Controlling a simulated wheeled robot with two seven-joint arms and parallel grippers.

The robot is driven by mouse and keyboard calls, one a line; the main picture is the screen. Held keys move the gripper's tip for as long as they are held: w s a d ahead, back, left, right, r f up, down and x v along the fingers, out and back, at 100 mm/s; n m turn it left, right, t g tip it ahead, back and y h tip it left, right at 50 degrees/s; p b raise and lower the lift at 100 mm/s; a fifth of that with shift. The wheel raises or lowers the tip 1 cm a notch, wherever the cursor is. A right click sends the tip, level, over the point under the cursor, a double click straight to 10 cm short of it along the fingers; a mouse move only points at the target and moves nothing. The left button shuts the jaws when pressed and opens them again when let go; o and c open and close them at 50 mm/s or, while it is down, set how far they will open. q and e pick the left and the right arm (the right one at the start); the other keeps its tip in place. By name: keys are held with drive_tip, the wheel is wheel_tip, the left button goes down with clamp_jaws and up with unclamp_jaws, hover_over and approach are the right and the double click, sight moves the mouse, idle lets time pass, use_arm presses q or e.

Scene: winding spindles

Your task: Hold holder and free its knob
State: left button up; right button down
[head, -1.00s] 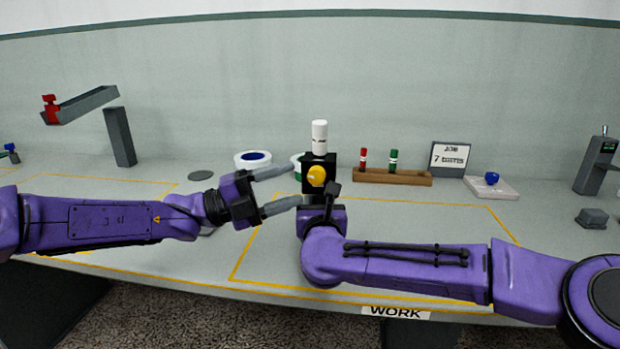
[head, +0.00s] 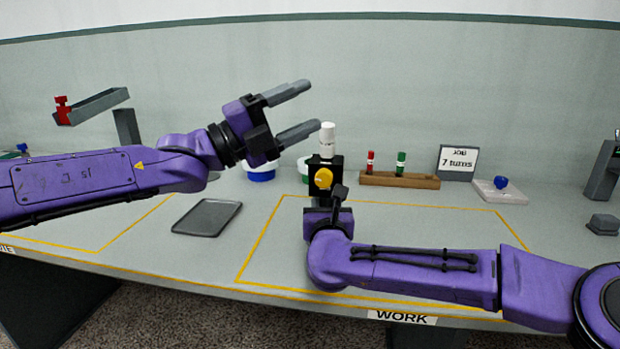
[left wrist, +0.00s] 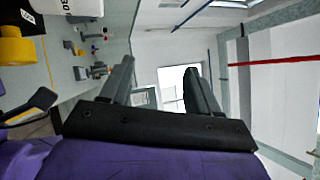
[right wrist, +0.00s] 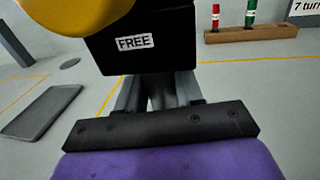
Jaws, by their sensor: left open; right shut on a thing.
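The black holder (head: 313,172) stands in the work zone with a white cylinder (head: 327,138) on top and a yellow knob (head: 323,178) on its front. In the right wrist view the holder (right wrist: 150,60) carries a "FREE" label (right wrist: 134,42) beneath the knob (right wrist: 80,14). My right gripper (right wrist: 155,95) is shut on the holder's lower part, just below the black block. My left gripper (head: 314,108) is open and empty, up and left of the holder, apart from it. The knob (left wrist: 15,46) also shows at the left edge of the left wrist view.
Behind stand a wooden rack (head: 400,181) with a red and a green marker, a sign (head: 457,160) reading "JOB 7 turns", and a pad (head: 500,192) with a blue piece. A grey tray (head: 207,218) lies left of the work zone. Blue and green-banded spools sit behind.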

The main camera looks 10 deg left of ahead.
use_arm(q)
wheel_tip(320, 180, up, 3)
drive_tip(key=d+n+t+y, duration=0.1)
drive_tip(key=d+t+y, duration=0.1)
drive_tip(key=t+y, duration=0.15)
drive_tip(key=m+g+y, duration=0.3)
drive_tip(key=g+y, duration=0.3)
drive_tip(key=y, duration=0.4)
approach(319, 175)
drive_tip(key=x, duration=1)
drive_tip(key=c, duration=1)
